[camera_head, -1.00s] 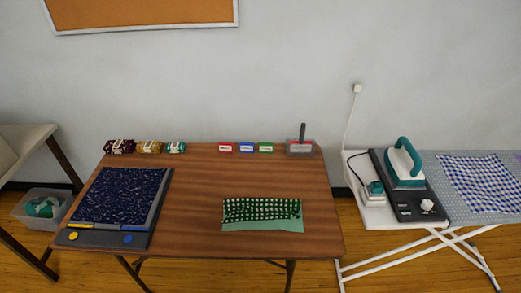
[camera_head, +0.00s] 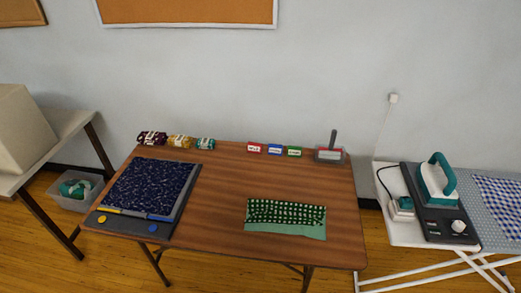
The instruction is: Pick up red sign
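The red sign (camera_head: 254,147) is a small upright card with a white label, standing near the back edge of the brown table (camera_head: 215,218). It is the leftmost of three small signs in a row. The blue sign (camera_head: 274,149) and the green sign (camera_head: 294,151) stand to its right. Neither of my grippers shows in the head view.
Fabric rolls (camera_head: 179,141) lie left of the signs; a grey container (camera_head: 330,154) with a dark handle stands right. A board with dark fabric (camera_head: 145,190) and a green dotted cloth (camera_head: 286,216) lie in front. An ironing board (camera_head: 499,235) with an iron (camera_head: 436,180) stands right.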

